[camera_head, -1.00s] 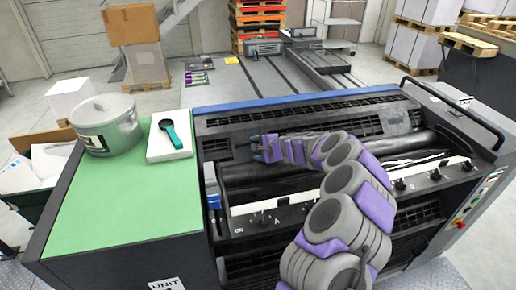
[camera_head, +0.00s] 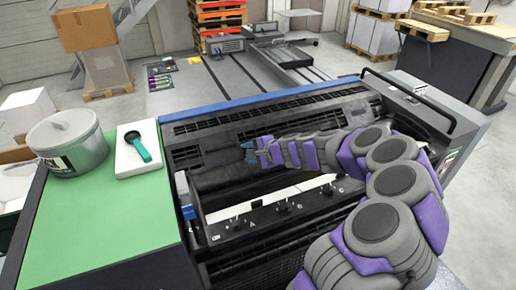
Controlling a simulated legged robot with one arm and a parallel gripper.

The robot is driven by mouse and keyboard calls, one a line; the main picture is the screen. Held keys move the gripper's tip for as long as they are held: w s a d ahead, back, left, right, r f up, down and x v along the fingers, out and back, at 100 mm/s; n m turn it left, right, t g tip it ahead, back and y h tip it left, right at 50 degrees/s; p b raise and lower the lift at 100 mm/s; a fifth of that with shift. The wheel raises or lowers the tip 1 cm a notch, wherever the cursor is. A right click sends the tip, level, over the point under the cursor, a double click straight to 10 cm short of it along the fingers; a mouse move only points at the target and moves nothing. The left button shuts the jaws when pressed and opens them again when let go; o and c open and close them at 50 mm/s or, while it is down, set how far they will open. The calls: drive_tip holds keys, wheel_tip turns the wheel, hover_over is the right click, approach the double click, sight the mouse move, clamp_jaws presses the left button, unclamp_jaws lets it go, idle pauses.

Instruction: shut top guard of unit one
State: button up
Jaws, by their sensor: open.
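The printing unit (camera_head: 262,100) stands in front of me, with a blue strip along its back edge. Its black slatted top guard (camera_head: 220,128) lies along the back of the opening, and dark rollers (camera_head: 215,180) are exposed in front of it. I cannot tell the guard's exact angle. My gripper (camera_head: 247,152) is open, with nothing seen between its fingers. It is over the roller opening, close to the guard's front side at its middle left. Whether it touches the guard cannot be told. My arm hides the right part of the opening.
A black rail (camera_head: 410,98) rises at the unit's right end. Knobs line the front ledge. Boxes and pallets stand behind.

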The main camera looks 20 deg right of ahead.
drive_tip(key=s+a+r+n+g+y, duration=0.3)
drive_tip(key=s+a+r+n, duration=0.45)
drive_tip(key=s+a, duration=0.35)
drive_tip(key=s+a+r+n+g+h, duration=0.1)
drive_tip(key=s+a+n+g, duration=0.35)
drive_tip(key=s+a, duration=0.5)
drive_tip(key=s+d+f+n+g+h, duration=0.1)
drive_tip(key=s+d+n+g+h, duration=0.1)
drive_tip(key=s, duration=1)
drive_tip(key=s+d+f+n+g+h, duration=0.1)
drive_tip(key=s+d+h, duration=0.4)
drive_tip(key=s, duration=0.8)
drive_tip(key=d+g, duration=0.1)
drive_tip(key=d, duration=0.1)
drive_tip(key=shift+d+n+g+p, duration=0.3)
drive_tip(key=shift+n+g, duration=0.05)
drive_tip(key=shift+n, duration=0.05)
